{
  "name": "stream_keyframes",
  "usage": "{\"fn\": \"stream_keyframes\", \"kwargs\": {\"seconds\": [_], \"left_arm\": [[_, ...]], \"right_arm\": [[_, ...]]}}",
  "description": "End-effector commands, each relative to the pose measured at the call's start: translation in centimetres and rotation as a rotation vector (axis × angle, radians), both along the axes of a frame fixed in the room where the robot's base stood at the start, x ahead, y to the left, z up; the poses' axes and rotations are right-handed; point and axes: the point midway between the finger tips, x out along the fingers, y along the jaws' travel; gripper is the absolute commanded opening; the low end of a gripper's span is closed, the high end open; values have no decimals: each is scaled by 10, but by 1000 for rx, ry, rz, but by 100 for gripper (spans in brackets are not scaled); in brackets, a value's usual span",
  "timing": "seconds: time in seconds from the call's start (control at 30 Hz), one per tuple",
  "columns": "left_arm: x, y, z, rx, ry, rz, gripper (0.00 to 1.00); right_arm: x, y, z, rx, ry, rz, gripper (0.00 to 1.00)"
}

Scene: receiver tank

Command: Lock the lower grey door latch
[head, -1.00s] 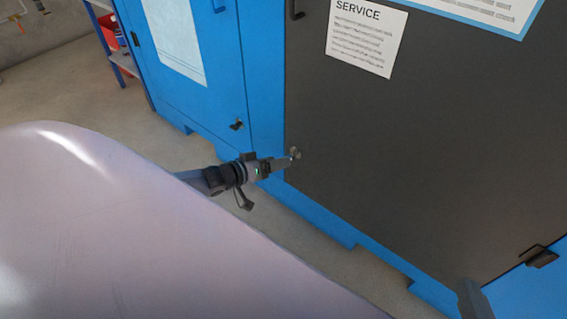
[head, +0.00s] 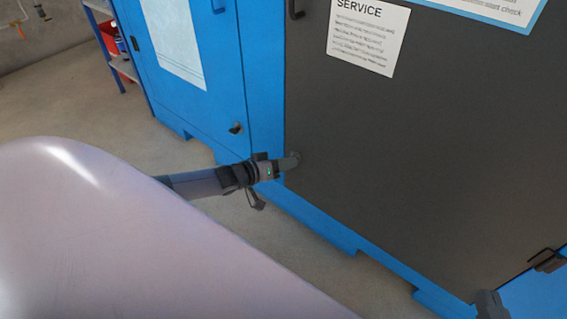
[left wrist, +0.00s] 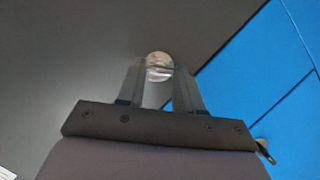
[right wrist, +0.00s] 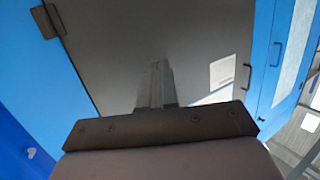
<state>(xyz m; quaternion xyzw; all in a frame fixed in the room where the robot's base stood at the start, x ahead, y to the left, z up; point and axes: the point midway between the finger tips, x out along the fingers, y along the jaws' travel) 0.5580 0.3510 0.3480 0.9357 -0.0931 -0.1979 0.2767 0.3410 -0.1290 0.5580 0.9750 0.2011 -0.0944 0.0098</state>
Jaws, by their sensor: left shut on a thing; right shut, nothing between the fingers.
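The lower grey door latch is a small round metal piece (left wrist: 159,62) at the lower left edge of the dark grey door (head: 420,130). My left gripper (head: 292,162) reaches it from the left in the head view. In the left wrist view its two fingers (left wrist: 160,82) stand on either side of the latch and are shut on it. The fingers hide most of the latch in the head view, so I cannot tell how far it is turned. My right gripper (right wrist: 157,85) is shut and empty, in front of the grey door; part of it shows at the bottom right of the head view (head: 490,303).
Blue cabinet panels (head: 195,70) stand left of the grey door, with a small dark latch (head: 235,128). A service notice (head: 366,38) is on the door. Free concrete floor (head: 100,110) lies at left.

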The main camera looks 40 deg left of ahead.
Motion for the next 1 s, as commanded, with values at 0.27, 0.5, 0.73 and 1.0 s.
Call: {"fn": "stream_keyframes", "kwargs": {"seconds": [0.27,0.5,0.73,1.0], "left_arm": [[0,-2,3,65,-6,1,5],[-1,-3,5,223,-16,2,5],[-1,-5,4,392,-29,2,5],[-1,-6,3,537,-41,1,5]], "right_arm": [[-1,3,4,22,34,11,0],[7,15,0,91,128,25,0],[9,24,0,145,197,43,0],[9,30,-1,181,243,57,0]]}}
